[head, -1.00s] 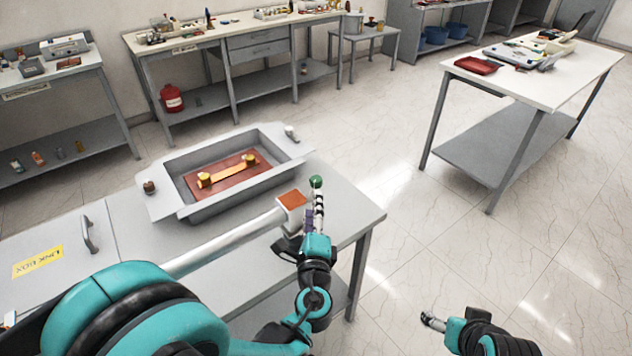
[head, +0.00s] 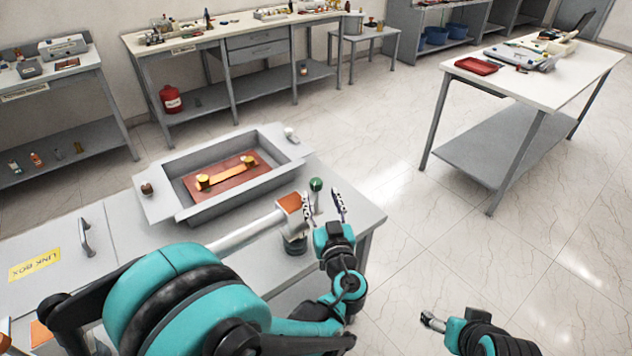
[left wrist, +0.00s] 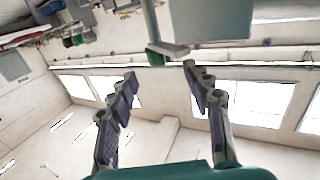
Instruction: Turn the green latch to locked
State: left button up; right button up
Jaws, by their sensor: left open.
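The green latch (head: 316,185) shows as a green round knob at the right end of the grey bench, by the end of a grey pipe. My left gripper (head: 323,204) is open, with its two fingers spread to either side of the knob in the head view. In the left wrist view, a green piece (left wrist: 155,58) shows just beyond and between the open fingertips (left wrist: 161,75). I cannot tell whether the fingers touch it. My right gripper (head: 431,321) is low at the right, away from the bench; its finger opening is too small to tell.
The grey pipe with an orange end (head: 290,203) lies left of the knob. An open grey box (head: 178,166) with a brass link inside stands behind it. A lid marked LINK BOX (head: 60,245) is at the left.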

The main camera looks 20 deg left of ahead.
aim_at(317, 186)
pick_arm(q)
jog(key=b+x, duration=0.1)
jog(key=x, duration=0.5)
jog(key=shift+w+a, duration=0.25)
jog(key=shift+w, duration=0.1)
grip_shut()
